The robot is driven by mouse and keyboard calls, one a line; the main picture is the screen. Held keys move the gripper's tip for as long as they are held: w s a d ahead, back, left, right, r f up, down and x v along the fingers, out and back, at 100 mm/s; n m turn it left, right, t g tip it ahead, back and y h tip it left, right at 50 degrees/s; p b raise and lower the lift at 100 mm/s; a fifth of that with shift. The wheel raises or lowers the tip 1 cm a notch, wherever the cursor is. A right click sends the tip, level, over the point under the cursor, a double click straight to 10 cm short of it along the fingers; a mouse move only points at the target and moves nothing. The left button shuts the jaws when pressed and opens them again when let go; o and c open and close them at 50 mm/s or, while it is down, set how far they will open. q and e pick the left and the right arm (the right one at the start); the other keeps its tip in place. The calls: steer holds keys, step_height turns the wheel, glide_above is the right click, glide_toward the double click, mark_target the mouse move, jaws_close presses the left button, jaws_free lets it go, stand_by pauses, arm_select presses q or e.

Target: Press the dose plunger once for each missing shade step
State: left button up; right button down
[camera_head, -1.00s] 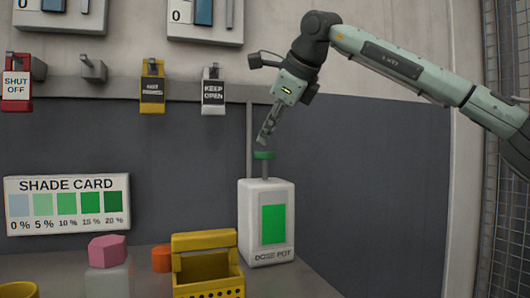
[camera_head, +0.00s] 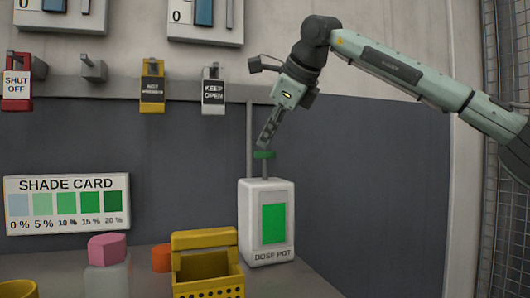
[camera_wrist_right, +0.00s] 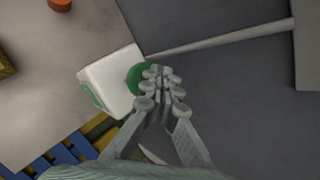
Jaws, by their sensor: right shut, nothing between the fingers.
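The dose pot (camera_head: 246,225) is a white box with a bright green window, standing at the back of the bench. In the right wrist view the fingertips (camera_wrist_right: 162,78) overlap the edge of the green cap (camera_wrist_right: 136,76). The shade card (camera_head: 66,205) on the wall shows steps from 0 % to 20 %. My left gripper is out of view.
A yellow perforated basket (camera_head: 208,282) stands in front of the dose pot. A bottle with a pink top (camera_head: 107,247) and an orange piece (camera_head: 161,259) are to its left. Tagged hooks, including KEEP OPEN (camera_head: 213,91), line the wall rail. The bench right of the pot is clear.

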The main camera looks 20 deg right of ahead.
steer(key=shift+f+b, duration=1)
steer(key=shift+f, duration=0.5)
stand_by(0.8)
steer(key=shift+r+p, duration=1.65)
steer(key=shift+r, duration=0.25)
step_height(320, 180, up, 5)
steer(key=p, duration=0.4)
steer(key=shift+p, duration=0.3)
stand_by(0.9)
